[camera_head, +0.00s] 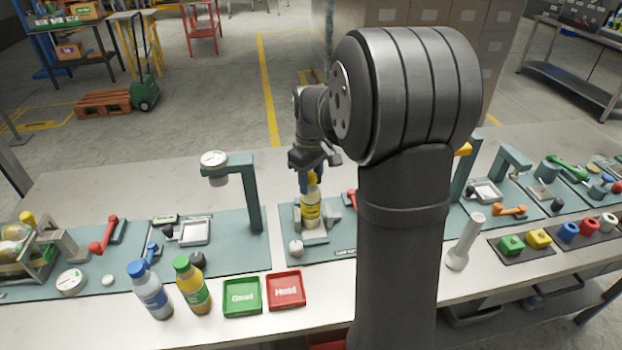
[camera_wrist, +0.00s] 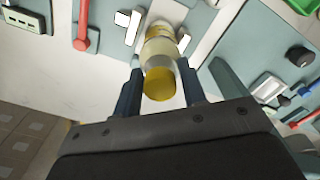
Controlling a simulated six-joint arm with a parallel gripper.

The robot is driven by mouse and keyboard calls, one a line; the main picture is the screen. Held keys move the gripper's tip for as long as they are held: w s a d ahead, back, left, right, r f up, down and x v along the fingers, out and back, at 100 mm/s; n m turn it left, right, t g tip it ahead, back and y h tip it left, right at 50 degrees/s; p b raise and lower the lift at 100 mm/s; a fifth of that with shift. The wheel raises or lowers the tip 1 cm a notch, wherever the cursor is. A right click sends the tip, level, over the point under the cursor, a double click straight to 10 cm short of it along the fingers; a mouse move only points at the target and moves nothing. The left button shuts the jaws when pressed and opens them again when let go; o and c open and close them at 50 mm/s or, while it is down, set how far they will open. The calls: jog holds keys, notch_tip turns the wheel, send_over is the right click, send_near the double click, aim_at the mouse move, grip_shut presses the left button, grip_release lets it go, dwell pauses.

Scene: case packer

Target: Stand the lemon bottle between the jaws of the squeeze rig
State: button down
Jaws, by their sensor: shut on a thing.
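The lemon bottle (camera_head: 311,211), with a yellow cap and yellow label, stands roughly upright at the squeeze rig (camera_head: 314,237) in the middle of the bench. My gripper (camera_head: 310,182) is shut on its upper part from above. In the wrist view the yellow cap of the lemon bottle (camera_wrist: 160,84) shows between the two dark fingers of my gripper (camera_wrist: 160,98). Light grey jaw blocks of the rig show on both sides of the bottle's lower part. Whether the base touches the rig's plate I cannot tell.
A blue-capped bottle (camera_head: 150,291) and a green-capped bottle (camera_head: 192,286) stand at the front left. Green (camera_head: 242,312) and red (camera_head: 286,305) trays lie beside them. A gauge stand (camera_head: 250,195) rises left of the rig. A red lever (camera_wrist: 82,28) is near it.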

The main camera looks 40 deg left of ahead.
jog(key=shift+f, duration=0.15)
jog(key=c, duration=0.9)
grip_release()
notch_tip(320, 180, up, 12)
jog(key=shift+r, duration=0.15)
